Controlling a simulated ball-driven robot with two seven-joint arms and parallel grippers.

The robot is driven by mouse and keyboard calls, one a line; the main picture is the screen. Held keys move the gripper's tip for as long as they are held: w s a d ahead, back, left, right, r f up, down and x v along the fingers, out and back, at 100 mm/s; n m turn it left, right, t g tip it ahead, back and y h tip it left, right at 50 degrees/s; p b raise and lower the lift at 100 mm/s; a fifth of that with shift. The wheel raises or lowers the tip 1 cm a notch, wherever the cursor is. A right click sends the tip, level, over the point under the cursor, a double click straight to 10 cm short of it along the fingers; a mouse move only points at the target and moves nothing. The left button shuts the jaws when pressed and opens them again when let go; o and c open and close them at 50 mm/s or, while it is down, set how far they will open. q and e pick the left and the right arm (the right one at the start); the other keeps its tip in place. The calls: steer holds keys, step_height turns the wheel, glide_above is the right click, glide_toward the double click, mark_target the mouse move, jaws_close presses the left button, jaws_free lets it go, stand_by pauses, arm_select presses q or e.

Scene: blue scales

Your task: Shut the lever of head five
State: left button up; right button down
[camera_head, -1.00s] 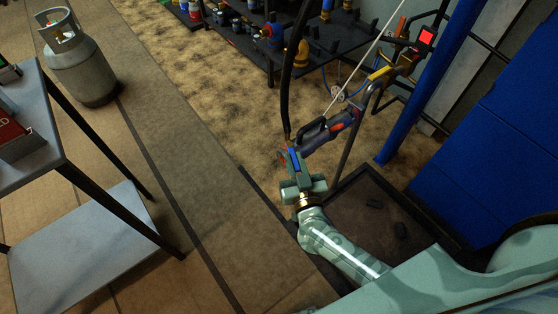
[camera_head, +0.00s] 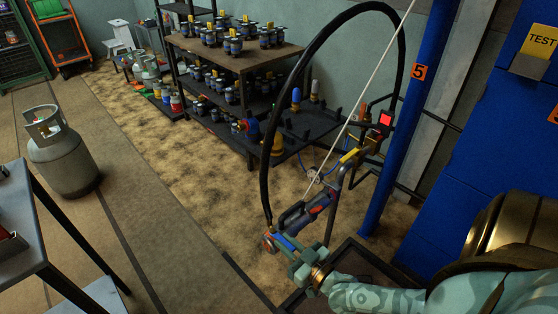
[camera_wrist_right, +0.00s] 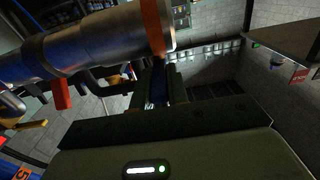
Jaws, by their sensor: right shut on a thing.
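Head five (camera_head: 312,212) is a grey-blue filling head with orange-red parts and a dark handle, hanging on a pale rope and a thick black hose beside the blue post. In the head view my right gripper (camera_head: 283,243) is at its lower left end, shut on a part there. Which part is between the fingers is hidden, and I cannot tell the lever's position. In the right wrist view the metal barrel of head five (camera_wrist_right: 100,42), with an orange band, crosses just above my right gripper's fingers (camera_wrist_right: 160,80). My left gripper is not in view.
The blue post (camera_head: 408,130) bears an orange 5 label (camera_head: 419,72). A dark-framed floor platform (camera_head: 345,275) lies below. A grey gas cylinder (camera_head: 62,155) stands left, near a metal table (camera_head: 25,222). Shelves of valves (camera_head: 235,55) stand behind. Floor between is clear.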

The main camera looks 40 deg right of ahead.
steer(key=shift+f, duration=0.1)
steer(key=c, duration=1.4)
jaws_free()
steer(key=shift+o, duration=0.2)
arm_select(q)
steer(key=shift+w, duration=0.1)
arm_select(e)
steer(key=shift+s, duration=0.1)
arm_select(q)
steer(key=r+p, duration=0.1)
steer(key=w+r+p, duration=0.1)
steer(key=p, duration=0.1)
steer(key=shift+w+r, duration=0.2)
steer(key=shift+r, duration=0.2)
arm_select(e)
steer(key=s, duration=1.6)
steer(key=shift+s+d, duration=0.15)
steer(key=shift+d, duration=0.15)
